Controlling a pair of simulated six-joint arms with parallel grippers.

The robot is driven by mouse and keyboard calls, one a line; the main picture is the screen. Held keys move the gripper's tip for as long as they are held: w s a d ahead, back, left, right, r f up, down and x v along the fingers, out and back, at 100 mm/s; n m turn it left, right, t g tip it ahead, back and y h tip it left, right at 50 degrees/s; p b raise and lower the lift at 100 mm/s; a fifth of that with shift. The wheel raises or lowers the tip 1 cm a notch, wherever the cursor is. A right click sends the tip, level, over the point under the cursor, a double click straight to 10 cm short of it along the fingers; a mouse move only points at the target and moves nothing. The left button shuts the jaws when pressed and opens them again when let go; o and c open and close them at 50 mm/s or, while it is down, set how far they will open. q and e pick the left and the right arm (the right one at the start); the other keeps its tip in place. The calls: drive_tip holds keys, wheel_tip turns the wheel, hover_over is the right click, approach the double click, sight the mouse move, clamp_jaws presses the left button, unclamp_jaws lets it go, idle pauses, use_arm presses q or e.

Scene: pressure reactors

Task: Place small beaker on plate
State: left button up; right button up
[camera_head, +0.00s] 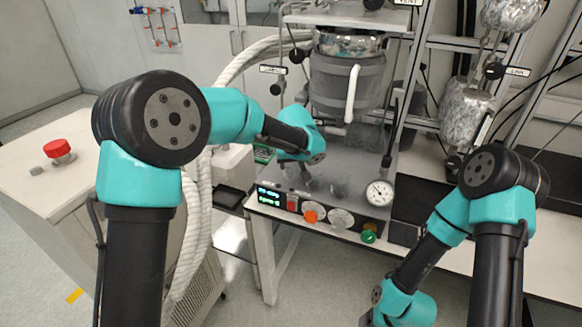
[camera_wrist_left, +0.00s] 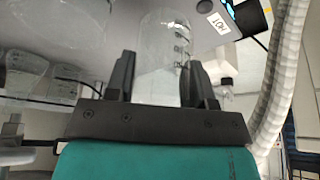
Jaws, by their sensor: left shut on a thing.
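My left gripper (camera_head: 301,182) is low in front of the reactor, over the grey top of the bench unit (camera_head: 350,160). Its fingers are small and dark in the head view. In the left wrist view the gripper (camera_wrist_left: 160,82) is shut on a clear glass beaker (camera_wrist_left: 164,45), with a black finger on each side of it. Whether the beaker touches a surface cannot be told. A grey plate with a "HOT" label (camera_wrist_left: 216,22) shows beyond the beaker in the wrist view. My right gripper is outside the picture; only its arm shows at the lower right.
The reactor vessel (camera_head: 345,85) stands behind the left gripper, in a metal frame. A pressure gauge (camera_head: 379,193) and orange (camera_head: 310,217) and green knobs (camera_head: 369,236) line the unit's front. Other glassware (camera_wrist_left: 25,75) and a white ribbed hose (camera_wrist_left: 283,75) flank the left gripper.

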sight(291, 168)
use_arm(q)
drive_tip(key=shift+w+a+f, duration=0.1)
drive_tip(key=shift+w, duration=0.8)
drive_tip(key=shift+f, duration=1.5)
drive_tip(key=shift+f, duration=0.2)
drive_tip(key=o, duration=0.9)
drive_tip(key=v, duration=1.7)
drive_tip(key=shift+s+a+r, duration=0.15)
